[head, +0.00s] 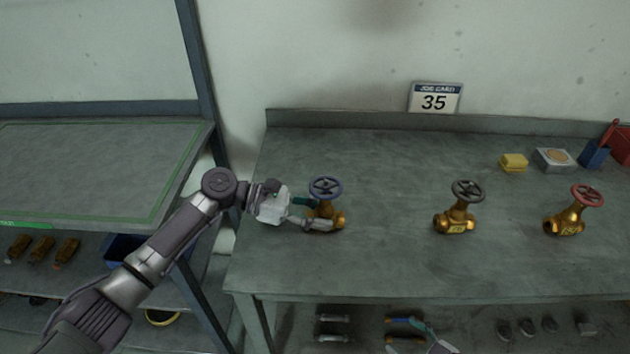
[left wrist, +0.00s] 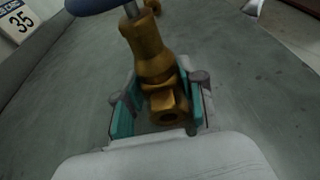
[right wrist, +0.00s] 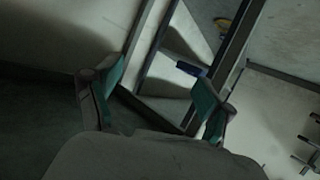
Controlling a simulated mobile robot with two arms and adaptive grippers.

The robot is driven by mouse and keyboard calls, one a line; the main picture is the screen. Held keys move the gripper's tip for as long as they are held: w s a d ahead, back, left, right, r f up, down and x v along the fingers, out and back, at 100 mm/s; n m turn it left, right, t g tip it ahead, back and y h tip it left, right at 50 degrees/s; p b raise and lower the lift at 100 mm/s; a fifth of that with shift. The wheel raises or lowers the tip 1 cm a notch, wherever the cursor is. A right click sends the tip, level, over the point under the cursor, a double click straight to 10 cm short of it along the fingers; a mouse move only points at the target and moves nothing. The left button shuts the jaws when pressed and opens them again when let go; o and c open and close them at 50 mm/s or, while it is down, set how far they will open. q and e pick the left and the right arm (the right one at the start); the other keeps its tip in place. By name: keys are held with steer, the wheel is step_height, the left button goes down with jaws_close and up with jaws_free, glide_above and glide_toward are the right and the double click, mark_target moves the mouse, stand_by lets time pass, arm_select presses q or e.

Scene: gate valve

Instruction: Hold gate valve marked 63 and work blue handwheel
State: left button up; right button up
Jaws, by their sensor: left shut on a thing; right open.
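A brass gate valve (head: 338,221) with a blue handwheel (head: 326,188) stands upright at the left of the bench. My left gripper (head: 316,214) is shut on its body, below the handwheel. In the left wrist view, the teal-padded fingers (left wrist: 158,108) flank the brass body (left wrist: 146,45), and the blue wheel (left wrist: 92,4) is cut off at the top. No number shows on this valve. My right gripper (right wrist: 155,100) is open and empty in its wrist view. Its fingers (head: 428,335) appear low at the bench front in the head view.
A brass valve with a dark wheel (head: 467,191) and one with a red wheel (head: 587,195) stand further right; their tags are unreadable. A card (head: 434,99) reads 35. A yellow block (head: 514,162) and grey box (head: 554,159) lie behind. Bench between valves is clear.

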steer(key=s+a+r+n+g+y, duration=0.1)
steer(key=s+a+r+y, duration=0.15)
steer(key=r, duration=0.45)
steer(key=s+a+r+n+g+y, duration=0.1)
steer(key=s+a+r+y, duration=0.15)
steer(key=r, duration=0.55)
steer(key=s+a+r+n+g+y, duration=0.1)
steer(key=s+a+r+y, duration=0.2)
steer(key=r, duration=0.4)
steer(key=w+a+r+n+g+y, duration=0.1)
steer(key=w+a+r+n, duration=0.15)
steer(key=r, duration=0.35)
steer(key=w+a+r+n+g+y, duration=0.1)
steer(key=w+a+r, duration=0.15)
steer(key=r, duration=0.35)
steer(key=m+t+h, duration=0.4)
steer(key=m, duration=0.1)
glide_toward(312, 181)
steer(key=v, duration=0.2)
steer(key=shift+w+f, duration=0.2)
steer(key=shift+f, duration=0.25)
steer(key=x, duration=1.1)
steer(key=shift+w+a+r, duration=0.15)
steer(key=shift+a, duration=0.1)
